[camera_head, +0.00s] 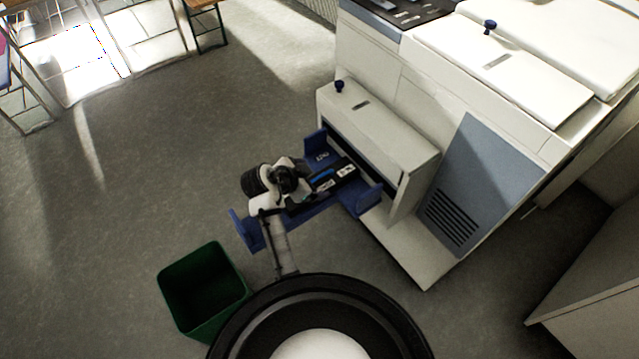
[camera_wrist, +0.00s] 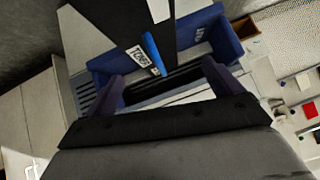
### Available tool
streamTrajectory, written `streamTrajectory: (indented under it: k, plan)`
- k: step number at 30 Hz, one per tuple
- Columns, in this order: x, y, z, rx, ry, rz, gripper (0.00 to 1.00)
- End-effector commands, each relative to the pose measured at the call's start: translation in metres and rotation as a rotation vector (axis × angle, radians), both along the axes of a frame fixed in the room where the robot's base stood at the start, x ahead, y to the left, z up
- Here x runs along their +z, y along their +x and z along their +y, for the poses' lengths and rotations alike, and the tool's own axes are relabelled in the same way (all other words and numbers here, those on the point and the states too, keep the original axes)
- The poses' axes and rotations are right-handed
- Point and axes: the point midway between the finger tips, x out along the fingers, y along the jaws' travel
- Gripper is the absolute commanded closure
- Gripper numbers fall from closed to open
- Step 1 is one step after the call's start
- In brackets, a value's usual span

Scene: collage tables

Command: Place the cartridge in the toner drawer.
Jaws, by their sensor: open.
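The toner drawer (camera_head: 368,199) is a blue tray pulled out of the printer's front. The cartridge (camera_head: 346,171) is black with a blue stripe and white labels. It appears to lie lengthwise in the drawer, between its blue side walls; I cannot tell how deep it sits. My gripper (camera_head: 300,197) is over the drawer's outer part, at the cartridge's near end, and my arm hides some of both. In the wrist view my gripper (camera_wrist: 163,70) has its two fingers spread wide. The cartridge (camera_wrist: 152,50) shows beyond and between the fingertips, and the drawer (camera_wrist: 228,40) behind.
The white printer (camera_head: 400,75) stands at the right, with its front flap (camera_head: 385,135) above the drawer and a blue vented panel (camera_head: 480,180) beside it. A green bin (camera_head: 203,290) stands on the floor at lower left. The floor left of the drawer is clear.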

Motion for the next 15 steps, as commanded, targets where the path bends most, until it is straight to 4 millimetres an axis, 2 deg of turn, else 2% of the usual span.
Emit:
streamTrajectory:
  k: [8,12,15]
  plan:
    - [-0.014,0.010,-0.015,-0.001,0.000,0.002,0.09]
    - [-0.028,0.019,-0.030,-0.001,-0.001,0.003,0.09]
    - [-0.036,0.026,-0.035,0.002,0.001,0.000,0.09]
